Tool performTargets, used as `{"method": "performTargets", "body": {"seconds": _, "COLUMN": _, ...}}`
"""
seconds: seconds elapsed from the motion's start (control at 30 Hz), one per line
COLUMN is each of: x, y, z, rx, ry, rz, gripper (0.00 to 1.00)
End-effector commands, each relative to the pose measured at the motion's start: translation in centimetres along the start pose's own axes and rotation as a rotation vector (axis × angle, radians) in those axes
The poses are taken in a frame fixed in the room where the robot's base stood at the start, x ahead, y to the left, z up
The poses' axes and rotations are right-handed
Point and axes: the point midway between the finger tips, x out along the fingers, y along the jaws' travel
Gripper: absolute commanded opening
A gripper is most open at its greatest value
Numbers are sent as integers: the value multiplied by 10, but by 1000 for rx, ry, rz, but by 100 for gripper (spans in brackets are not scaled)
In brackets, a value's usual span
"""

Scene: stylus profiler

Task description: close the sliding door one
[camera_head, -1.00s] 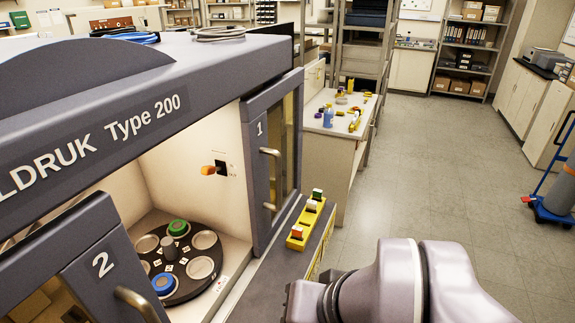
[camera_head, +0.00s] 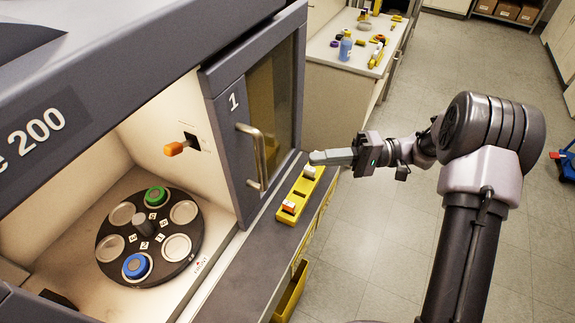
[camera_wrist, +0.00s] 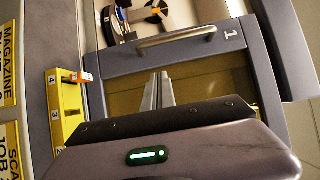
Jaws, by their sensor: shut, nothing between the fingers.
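The sliding door one (camera_head: 228,135) is a dark grey framed panel with a tinted window, marked 1, with a curved metal handle (camera_head: 258,158). It stands at the right side of the machine opening, and the opening to its left is uncovered. In the wrist view the door frame (camera_wrist: 115,62) and handle (camera_wrist: 175,40) lie sideways beyond the fingers. My gripper (camera_head: 318,157) is shut and empty, to the right of the handle and apart from it, above the yellow rack. In the wrist view its fingers (camera_wrist: 158,92) point toward the door.
A yellow rack (camera_head: 297,200) with small coloured blocks sits on the ledge below the door. Inside the machine are a round black turntable (camera_head: 112,250) and an orange-tipped lever (camera_head: 174,149). A bench (camera_head: 325,55) with bottles stands behind.

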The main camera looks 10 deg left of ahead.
Motion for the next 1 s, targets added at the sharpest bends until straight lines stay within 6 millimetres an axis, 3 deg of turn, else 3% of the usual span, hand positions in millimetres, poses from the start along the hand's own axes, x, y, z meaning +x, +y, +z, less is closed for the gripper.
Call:
{"method": "performTargets", "body": {"seconds": 0.3, "x": 70, "y": 2, "z": 1, "rx": 2, "ry": -3, "rz": 1, "gripper": 0}}
{"method": "performTargets", "body": {"seconds": 0.4, "x": 81, "y": 2, "z": 15, "rx": 3, "ry": -2, "rz": 2, "gripper": 0}}
{"method": "performTargets", "body": {"seconds": 0.6, "x": 93, "y": 1, "z": 28, "rx": 3, "ry": -2, "rz": 2, "gripper": 0}}
{"method": "performTargets", "body": {"seconds": 1.0, "x": 94, "y": 0, "z": 30, "rx": 2, "ry": -2, "rz": 2, "gripper": 0}}
